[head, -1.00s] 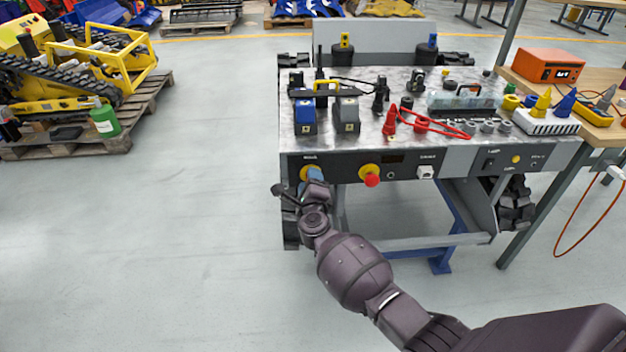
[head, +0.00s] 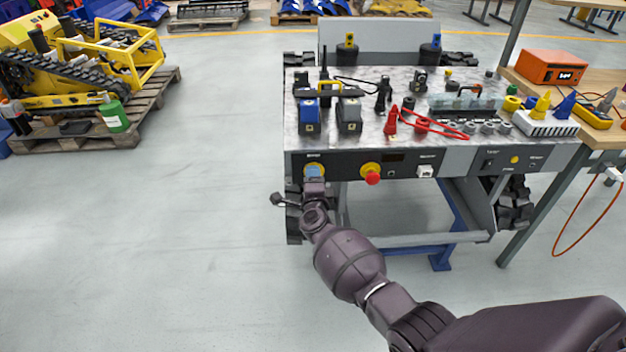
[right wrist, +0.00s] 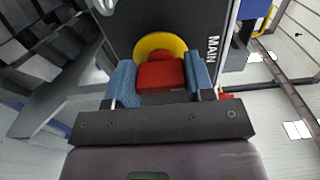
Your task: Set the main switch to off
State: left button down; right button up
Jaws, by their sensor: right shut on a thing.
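The main switch is a red knob (right wrist: 160,72) on a yellow round plate (right wrist: 158,44), beside the label MAIN in the right wrist view. In the head view its yellow plate (head: 315,167) shows at the left end of the carrier's dark front panel (head: 338,166). My right gripper (head: 313,173) is at the switch and hides the knob there. In the right wrist view its blue fingers (right wrist: 160,78) stand on both sides of the red knob, shut on it. My left gripper is in neither view.
A red mushroom button (head: 373,178) on a yellow plate sits right of the switch on the same panel. The carrier's top (head: 365,120) holds blue and grey blocks, red cable and connectors. A workbench (head: 600,132) stands at the right. Open floor lies to the left.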

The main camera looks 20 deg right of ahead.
jog(key=shift+f, duration=0.1)
jog(key=o, duration=0.9)
jog(key=shift+s, duration=0.15)
jog(key=p+v, duration=0.2)
jog(key=v, duration=0.8)
jog(key=shift+s+a+p, duration=0.1)
jog(key=shift+s+p, duration=0.2)
jog(key=shift+p, duration=0.1)
